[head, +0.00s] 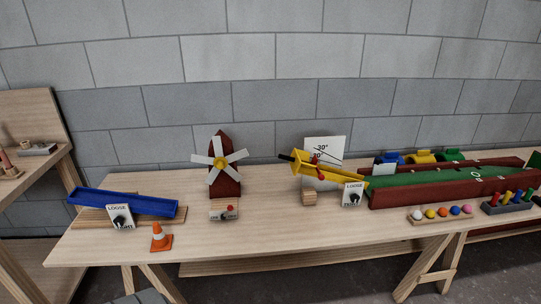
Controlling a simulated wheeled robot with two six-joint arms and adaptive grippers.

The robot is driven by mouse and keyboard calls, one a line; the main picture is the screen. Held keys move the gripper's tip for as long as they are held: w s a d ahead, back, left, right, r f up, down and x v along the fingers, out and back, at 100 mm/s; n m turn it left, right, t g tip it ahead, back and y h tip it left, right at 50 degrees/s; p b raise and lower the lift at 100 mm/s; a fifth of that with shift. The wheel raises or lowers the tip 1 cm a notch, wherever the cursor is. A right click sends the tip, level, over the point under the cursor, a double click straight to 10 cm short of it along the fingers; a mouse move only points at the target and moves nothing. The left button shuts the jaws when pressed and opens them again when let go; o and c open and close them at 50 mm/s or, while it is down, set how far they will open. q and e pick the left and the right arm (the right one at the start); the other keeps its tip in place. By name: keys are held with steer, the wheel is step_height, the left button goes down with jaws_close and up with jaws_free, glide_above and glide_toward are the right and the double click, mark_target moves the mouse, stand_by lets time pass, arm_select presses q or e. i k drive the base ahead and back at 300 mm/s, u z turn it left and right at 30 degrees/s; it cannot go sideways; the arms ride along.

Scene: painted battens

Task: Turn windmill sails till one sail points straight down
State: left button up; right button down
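A toy windmill (225,181) with a dark red body stands near the middle of the table. Its pale grey sails (239,155) spread around a yellow hub (220,162) on its front. A small base block with a white label and a red knob (230,209) sits in front of the windmill. Neither of my grippers is in view.
A blue trough (123,202) and an orange cone (159,236) stand left of the windmill. A yellow trough (325,168) with a white angle board (323,150) stands right. A green lane (440,180) lies further right. The table (270,240) is clear in front of the windmill.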

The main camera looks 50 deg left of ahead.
mark_target(221, 162)
steer(key=u, duration=0.15)
steer(key=i, duration=1.1)
steer(key=u, duration=1.35)
steer(key=i, duration=0.7)
steer(key=u, duration=0.75)
